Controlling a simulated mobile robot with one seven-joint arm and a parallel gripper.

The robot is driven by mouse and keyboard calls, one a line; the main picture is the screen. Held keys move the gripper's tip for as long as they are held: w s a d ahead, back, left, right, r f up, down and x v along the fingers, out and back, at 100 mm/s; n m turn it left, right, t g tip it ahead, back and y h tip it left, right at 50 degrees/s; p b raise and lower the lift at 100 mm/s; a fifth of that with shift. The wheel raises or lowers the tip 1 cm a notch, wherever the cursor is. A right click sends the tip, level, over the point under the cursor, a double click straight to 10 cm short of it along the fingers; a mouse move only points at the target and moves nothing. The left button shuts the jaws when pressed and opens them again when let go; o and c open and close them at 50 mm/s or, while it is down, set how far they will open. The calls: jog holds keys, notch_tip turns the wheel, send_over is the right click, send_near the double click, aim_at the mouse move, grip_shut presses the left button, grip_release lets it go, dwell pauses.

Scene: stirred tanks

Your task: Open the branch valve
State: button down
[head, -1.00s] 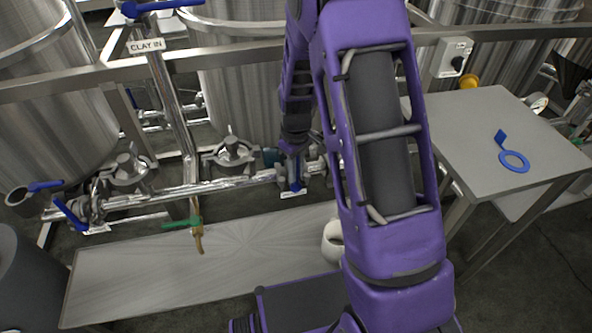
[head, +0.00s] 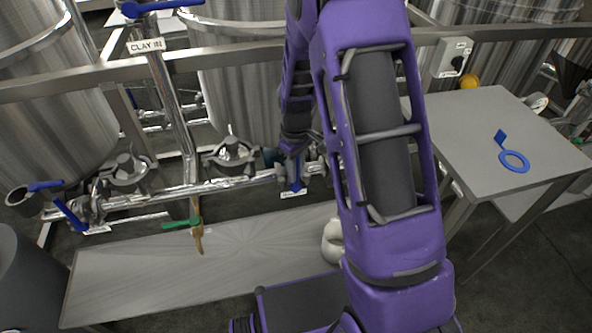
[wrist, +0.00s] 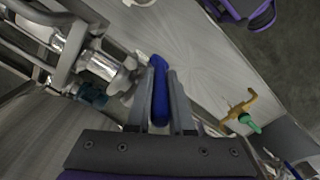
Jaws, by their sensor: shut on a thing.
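In the head view, my gripper (head: 294,168) reaches down to a valve on the horizontal steel pipe, in front of the middle tank. It is shut on a blue valve lever (head: 297,185), which points down and slightly right, above a small white tag too small to read. In the wrist view, the blue lever (wrist: 160,92) lies lengthwise between the two fingers of my gripper (wrist: 161,78). The valve body (wrist: 92,94) shows beside the fingers on the left. Whether this is the branch valve cannot be read from the tag.
Other blue levers (head: 70,214) sit on the pipework at left.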

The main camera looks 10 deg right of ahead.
dwell(0.3)
jog(key=shift+a+f+h+p, duration=0.1)
jog(key=shift+a+h+p, duration=0.2)
jog(key=shift+a+h, duration=0.35)
jog(key=shift+a+f+h+p, duration=0.1)
jog(key=shift+a+h+p, duration=0.2)
jog(key=shift+h, duration=0.65)
jog(key=c, duration=0.8)
grip_release()
jog(key=shift+r, duration=0.1)
jog(key=p+v, duration=0.2)
jog(key=v, duration=1.5)
jog(key=shift+r+p, duration=0.25)
jog(key=shift+p, duration=0.1)
